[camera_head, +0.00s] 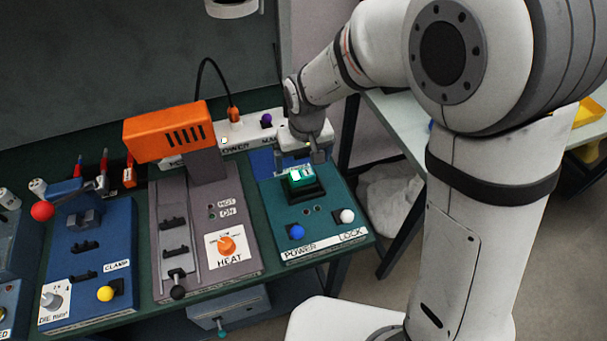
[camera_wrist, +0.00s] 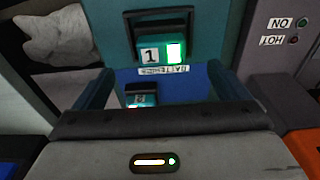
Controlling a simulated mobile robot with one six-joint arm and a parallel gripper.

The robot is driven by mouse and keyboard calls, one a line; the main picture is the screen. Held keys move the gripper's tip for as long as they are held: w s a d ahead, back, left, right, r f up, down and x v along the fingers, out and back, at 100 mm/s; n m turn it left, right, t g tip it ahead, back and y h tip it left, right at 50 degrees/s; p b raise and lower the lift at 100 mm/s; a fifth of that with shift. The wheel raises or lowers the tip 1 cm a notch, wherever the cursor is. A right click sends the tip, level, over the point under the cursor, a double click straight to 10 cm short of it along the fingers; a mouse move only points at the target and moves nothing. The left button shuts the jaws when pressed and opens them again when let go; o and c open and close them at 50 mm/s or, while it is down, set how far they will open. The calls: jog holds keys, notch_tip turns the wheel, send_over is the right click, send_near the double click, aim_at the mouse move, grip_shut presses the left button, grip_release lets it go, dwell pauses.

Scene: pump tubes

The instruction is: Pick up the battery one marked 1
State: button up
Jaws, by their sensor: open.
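The battery marked 1 (camera_wrist: 150,55) has a white label and a lit green window. In the wrist view it sits in a dark-rimmed slot, upper middle. In the head view the battery (camera_head: 297,175) stands in the dark holder on the teal power panel (camera_head: 322,215). My gripper (camera_wrist: 163,72) is open and empty, its two fingers spread left and right below the battery in the wrist view. In the head view my gripper (camera_head: 312,153) is just behind and above the battery. A second small battery (camera_wrist: 142,97) shows between the fingers by a blue surface; its mark is hard to read.
A white "BATTERIES" strip (camera_wrist: 163,70) lies beside the slot. The panel has a blue knob (camera_head: 297,232) and a white knob (camera_head: 347,216) in front. The grey heat station (camera_head: 205,235) with its orange heater (camera_head: 165,130) stands close on the left.

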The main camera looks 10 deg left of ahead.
aim_at(302, 174)
jog(key=f, duration=0.4)
jog(key=f+p, duration=0.1)
jog(key=f, duration=0.2)
jog(key=shift+w+a, duration=0.15)
jog(key=shift+a, duration=0.1)
jog(key=shift+c, duration=0.2)
jog(key=c, duration=1.4)
